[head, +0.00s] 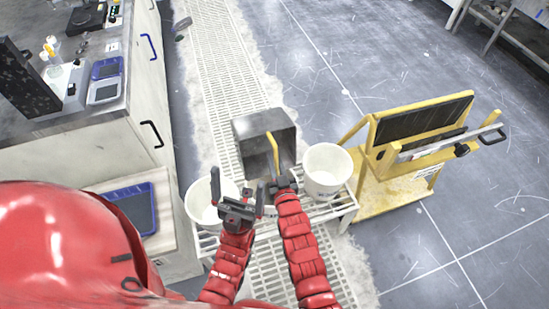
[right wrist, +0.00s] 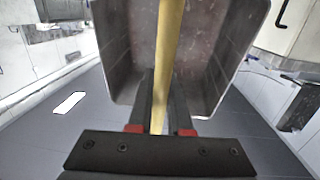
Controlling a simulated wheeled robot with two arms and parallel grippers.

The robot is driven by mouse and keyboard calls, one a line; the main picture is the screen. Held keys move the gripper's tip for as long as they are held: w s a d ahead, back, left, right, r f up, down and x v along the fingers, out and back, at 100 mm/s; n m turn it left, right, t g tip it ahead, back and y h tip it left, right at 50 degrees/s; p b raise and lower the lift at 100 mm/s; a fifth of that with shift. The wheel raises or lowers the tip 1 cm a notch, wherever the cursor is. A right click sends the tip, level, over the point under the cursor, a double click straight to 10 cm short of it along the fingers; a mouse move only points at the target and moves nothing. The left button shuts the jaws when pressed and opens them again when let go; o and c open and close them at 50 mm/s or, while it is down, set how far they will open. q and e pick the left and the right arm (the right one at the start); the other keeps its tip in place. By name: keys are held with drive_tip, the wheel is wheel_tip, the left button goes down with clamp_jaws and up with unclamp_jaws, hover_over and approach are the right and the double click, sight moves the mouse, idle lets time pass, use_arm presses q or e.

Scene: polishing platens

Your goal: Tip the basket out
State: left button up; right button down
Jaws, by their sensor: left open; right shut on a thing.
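The basket (head: 250,127) is a grey metal box with a yellow handle (head: 274,150). My right gripper (head: 279,179) is shut on the handle. The basket is at the far side of the white slatted stand, and its open side faces my cameras. In the right wrist view the basket (right wrist: 228,60) fills the upper middle, with the handle (right wrist: 168,50) running down between the fingers (right wrist: 160,110). I see no loose things in the visible part of its inside. My left gripper (head: 240,200) is open and empty, by the left white bucket (head: 199,207), which it partly hides.
A right white bucket (head: 328,172) stands on the slatted stand (head: 345,205), close right of my right gripper. A yellow cart (head: 385,195) with a black panel is further right. A bench with drawers (head: 130,110) lines the left. The floor beyond the cart is mostly clear.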

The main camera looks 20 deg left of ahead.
sight(274, 148)
wheel_tip(274, 148, up, 4)
drive_tip(key=g+h+p, duration=0.2)
drive_tip(key=g+p, duration=0.2)
drive_tip(key=p, duration=0.6)
drive_tip(key=shift+a+r+g+h, duration=0.1)
drive_tip(key=shift+g+h, duration=0.2)
drive_tip(key=shift+h, duration=0.1)
drive_tip(key=r+g+h+p, duration=0.1)
drive_tip(key=p, duration=0.1)
drive_tip(key=r+g+h+p, duration=0.1)
drive_tip(key=g+p, duration=0.1)
drive_tip(key=shift+w+n+g+h+p, duration=0.1)
drive_tip(key=shift+n+g+h+p, duration=0.2)
drive_tip(key=shift+n+p, duration=0.1)
drive_tip(key=g+h, duration=0.1)
drive_tip(key=r+g+h, duration=0.1)
drive_tip(key=g, duration=0.1)
drive_tip(key=g+h, duration=0.1)
drive_tip(key=shift+r+g, duration=0.3)
drive_tip(key=shift+r, duration=0.05)
